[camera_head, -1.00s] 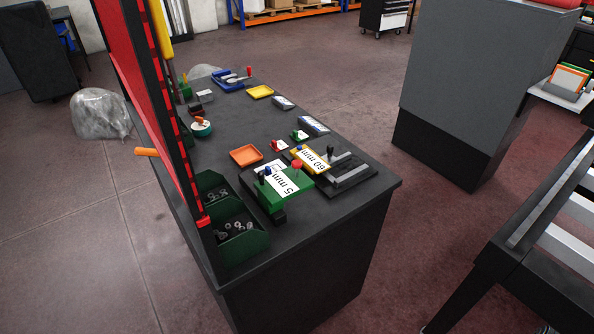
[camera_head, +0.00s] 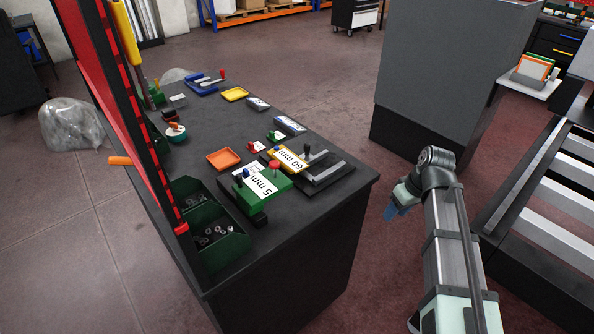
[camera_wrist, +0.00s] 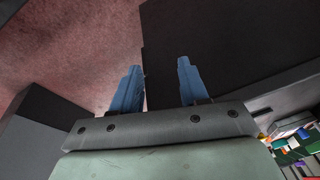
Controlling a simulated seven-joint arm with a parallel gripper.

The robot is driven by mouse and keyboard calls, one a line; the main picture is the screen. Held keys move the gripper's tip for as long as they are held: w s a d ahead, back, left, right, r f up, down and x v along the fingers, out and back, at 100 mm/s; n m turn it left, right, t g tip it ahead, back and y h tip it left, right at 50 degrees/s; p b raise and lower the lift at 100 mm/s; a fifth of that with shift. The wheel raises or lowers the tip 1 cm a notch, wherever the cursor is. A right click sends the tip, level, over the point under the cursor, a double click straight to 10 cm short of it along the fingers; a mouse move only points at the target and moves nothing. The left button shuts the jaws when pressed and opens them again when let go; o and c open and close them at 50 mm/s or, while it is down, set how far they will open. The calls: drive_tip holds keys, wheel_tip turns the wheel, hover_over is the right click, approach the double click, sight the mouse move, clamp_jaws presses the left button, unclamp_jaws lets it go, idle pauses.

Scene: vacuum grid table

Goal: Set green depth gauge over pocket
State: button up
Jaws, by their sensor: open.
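The green depth gauge (camera_head: 278,182) lies on the dark workbench (camera_head: 310,210) near its front right corner. It is a green block with a white "5 mm" label and a red knob on top. A yellow "60 mm" piece (camera_head: 287,160) is just behind it, beside a dark fixture with grey bars (camera_head: 326,174). I cannot make out the pocket. My gripper (camera_head: 391,212) is to the right of the bench, apart from the gauge and out over the floor. In the wrist view its two blue fingers (camera_wrist: 156,80) are apart with nothing between them.
Green bins (camera_head: 215,228) with metal parts stand at the bench's left edge. An orange tray (camera_head: 223,159) and small red and green pieces lie behind the gauge. A tall grey cabinet (camera_head: 450,80) stands at back right. A slatted table (camera_head: 540,220) is at far right.

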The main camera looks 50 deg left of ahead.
drive_tip(key=s+a+r+n+g, duration=0.1)
drive_tip(key=s+a+r+n, duration=0.6)
drive_tip(key=s+a+r, duration=0.75)
drive_tip(key=n+g, duration=0.2)
drive_tip(key=n, duration=0.3)
approach(239, 175)
drive_tip(key=x, duration=1)
drive_tip(key=shift+a+f, duration=0.1)
drive_tip(key=shift+f, duration=0.05)
clamp_jaws()
